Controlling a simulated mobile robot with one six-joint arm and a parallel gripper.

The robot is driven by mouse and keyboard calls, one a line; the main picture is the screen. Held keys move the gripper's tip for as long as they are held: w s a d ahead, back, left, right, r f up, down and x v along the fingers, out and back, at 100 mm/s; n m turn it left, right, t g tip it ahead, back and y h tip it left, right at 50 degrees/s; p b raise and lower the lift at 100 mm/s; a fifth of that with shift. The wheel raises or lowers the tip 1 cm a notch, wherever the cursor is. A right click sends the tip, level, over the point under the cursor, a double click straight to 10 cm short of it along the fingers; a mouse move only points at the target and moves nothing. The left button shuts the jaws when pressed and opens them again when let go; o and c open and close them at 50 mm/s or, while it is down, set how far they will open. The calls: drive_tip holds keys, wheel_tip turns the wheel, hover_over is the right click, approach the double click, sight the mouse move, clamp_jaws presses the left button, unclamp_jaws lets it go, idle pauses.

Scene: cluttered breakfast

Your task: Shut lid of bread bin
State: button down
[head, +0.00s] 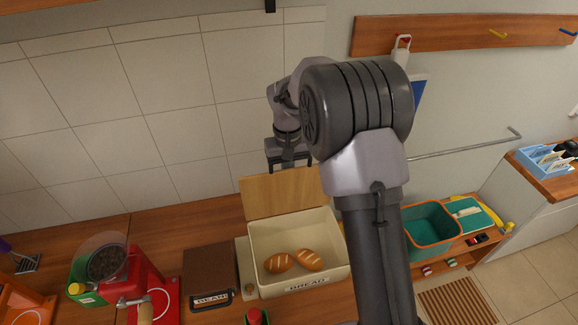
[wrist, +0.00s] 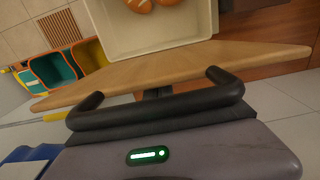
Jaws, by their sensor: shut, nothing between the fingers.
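The cream bread bin (head: 257,262) stands on the wooden counter with its BREAD label facing front. Its wooden lid (head: 285,196) is open, standing up along the back edge and leaning slightly back. Two loaves (head: 295,260) lie inside. My gripper (head: 288,164) is shut and empty at the top of the lid, near the wall. In the wrist view my gripper (wrist: 157,93) is beside the lid (wrist: 180,72), and the bin's interior (wrist: 150,40) shows beyond it. I cannot tell whether the fingers touch the lid.
A brown box (head: 210,272) with a label stands left of the bin. A red grinder (head: 150,275) is further left. A red-capped item (head: 257,317) is in front of the bin. A teal crate (head: 432,228) is at the right. The tiled wall (head: 180,130) is behind.

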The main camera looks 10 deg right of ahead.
drive_tip(key=shift+s+b, duration=0.65)
drive_tip(key=shift+s, duration=0.75)
drive_tip(key=shift+s+f+b, duration=0.2)
drive_tip(key=shift+s+b, duration=0.5)
drive_tip(key=shift+s, duration=0.55)
